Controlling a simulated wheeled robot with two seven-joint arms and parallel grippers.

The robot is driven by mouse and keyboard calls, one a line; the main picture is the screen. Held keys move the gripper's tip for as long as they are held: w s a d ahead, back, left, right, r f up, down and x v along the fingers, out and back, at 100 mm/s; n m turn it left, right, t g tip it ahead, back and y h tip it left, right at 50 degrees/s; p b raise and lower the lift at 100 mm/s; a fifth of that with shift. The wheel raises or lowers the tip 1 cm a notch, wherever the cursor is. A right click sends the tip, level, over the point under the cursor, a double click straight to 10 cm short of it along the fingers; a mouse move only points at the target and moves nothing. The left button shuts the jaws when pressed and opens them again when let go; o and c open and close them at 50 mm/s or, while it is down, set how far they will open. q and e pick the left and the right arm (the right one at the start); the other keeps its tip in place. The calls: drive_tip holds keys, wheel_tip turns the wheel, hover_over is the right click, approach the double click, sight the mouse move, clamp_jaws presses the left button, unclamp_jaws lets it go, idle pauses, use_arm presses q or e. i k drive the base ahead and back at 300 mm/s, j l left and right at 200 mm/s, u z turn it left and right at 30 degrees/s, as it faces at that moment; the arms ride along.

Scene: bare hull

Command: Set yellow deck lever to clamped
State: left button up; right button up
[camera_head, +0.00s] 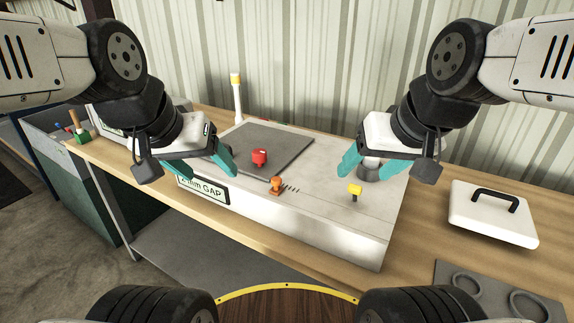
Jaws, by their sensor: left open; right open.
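A small yellow lever knob (355,189) stands on a short post near the front right of the white machine deck (335,222). A taller white post with a yellow top (236,82) rises at the back left of the deck; I cannot tell which is the task's lever, or how it is set. My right gripper (372,168) is open, with teal fingers over the right of the deck, just behind the small yellow knob in the picture. My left gripper (200,167) is open and empty over the deck's left end, near the label plate.
A red knob (260,157) sits at a dark grey plate (285,145), with an orange knob (276,186) in front. A grey round part (368,172) shows by my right fingers. A white lidded block with black handle (494,213) lies right on the wooden bench (432,232).

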sight(355, 189)
drive_tip(key=k+l+u, duration=0.2)
drive_tip(key=l+u, duration=0.15)
drive_tip(key=k+l+u, duration=0.3)
drive_tip(key=l, duration=0.15)
drive_tip(key=k+l+u, duration=0.2)
drive_tip(key=l+u, duration=0.15)
